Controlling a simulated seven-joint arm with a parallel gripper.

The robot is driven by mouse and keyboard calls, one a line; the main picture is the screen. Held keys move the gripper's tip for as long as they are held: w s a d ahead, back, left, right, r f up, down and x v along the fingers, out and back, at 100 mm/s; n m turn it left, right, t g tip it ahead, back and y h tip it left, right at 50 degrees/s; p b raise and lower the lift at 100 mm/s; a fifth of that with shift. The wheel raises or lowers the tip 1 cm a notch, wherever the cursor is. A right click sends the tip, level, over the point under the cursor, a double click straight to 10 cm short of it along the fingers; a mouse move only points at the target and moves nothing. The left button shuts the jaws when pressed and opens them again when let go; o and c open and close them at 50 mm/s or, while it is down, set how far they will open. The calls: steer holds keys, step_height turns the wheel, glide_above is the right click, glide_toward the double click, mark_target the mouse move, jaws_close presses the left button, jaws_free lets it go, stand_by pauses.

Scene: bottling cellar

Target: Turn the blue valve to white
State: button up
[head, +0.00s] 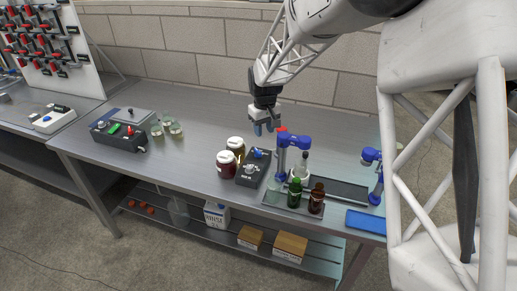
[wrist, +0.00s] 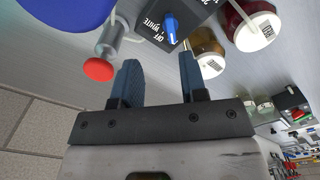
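The blue valve (head: 257,152) is a small blue knob on a dark box (head: 249,173) in the middle of the bench. In the wrist view the blue valve (wrist: 171,27) stands beyond my fingertips, with the labels OFF and WHITE beside it. Its exact setting is hard to tell. My gripper (head: 265,129) hangs above and behind the box, apart from the valve. In the wrist view my gripper (wrist: 158,72) has its two blue-grey fingers apart with nothing between them.
Two lidded jars (head: 227,166) stand left of the box. A blue tap stand (head: 282,155) with a red knob (wrist: 98,70) is close on the right, near a green bottle (head: 294,193) and a brown bottle (head: 316,199). The bench behind the jars is clear.

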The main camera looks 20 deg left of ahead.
mark_target(258, 150)
steer(key=shift+w+a+f, duration=0.15)
steer(key=shift+a+f, duration=1.05)
steer(key=shift+a, duration=0.05)
steer(key=shift+f, duration=0.15)
steer(key=shift+f, duration=3.75)
jaws_close()
